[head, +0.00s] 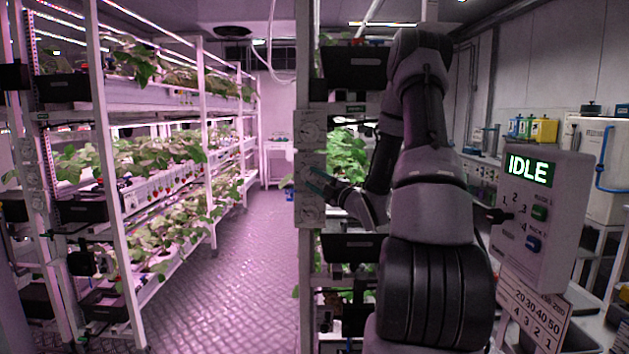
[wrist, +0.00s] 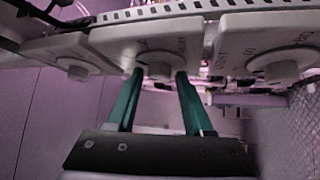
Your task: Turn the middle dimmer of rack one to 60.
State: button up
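Three pale dimmer boxes are stacked on the rack post in the head view: the upper one (head: 310,127), the middle one (head: 311,163) and the lower one (head: 310,212). My gripper (head: 314,180) is at the middle one and hides part of it. In the wrist view, the green fingers of my gripper (wrist: 159,76) stand apart on either side of the middle dimmer's round knob (wrist: 158,71). Small gaps seem to show beside the knob; contact is unclear. The neighbouring knobs show at the left (wrist: 77,71) and right (wrist: 279,71). The middle dial's setting is not readable.
A plant rack (head: 110,187) stands at the left, with a clear aisle floor (head: 225,290) beside it. A control box (head: 543,215) reading IDLE and a number card (head: 535,312) are at the right. A black bin (head: 352,68) sits above the dimmers.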

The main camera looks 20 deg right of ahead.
jog(key=shift+o, duration=0.3)
jog(key=v, duration=1)
jog(key=shift+s, duration=0.35)
jog(key=shift+d+f, duration=0.1)
jog(key=shift+f, duration=0.05)
jog(key=w+r+m+g+h, duration=0.2)
jog(key=w+r+m+h, duration=0.2)
jog(key=m+h, duration=0.1)
notch_tip(320, 180, up, 6)
jog(key=s+m+g+h, duration=0.3)
jog(key=m+g+h, duration=0.1)
jog(key=m, duration=0.4)
jog(key=s+a+r+m+g+y, duration=0.2)
jog(key=s+a+m, duration=0.3)
jog(key=s+a, duration=0.3)
jog(key=s+a+r+m+g+y, duration=0.1)
jog(key=s+a+m+g, duration=0.3)
jog(key=s, duration=1.2)
jog(key=a+r+m, duration=0.1)
jog(key=a+m, duration=0.1)
jog(key=a, duration=0.1)
jog(key=shift+s+a+r+y, duration=0.2)
jog(key=shift+a+r+y, duration=0.2)
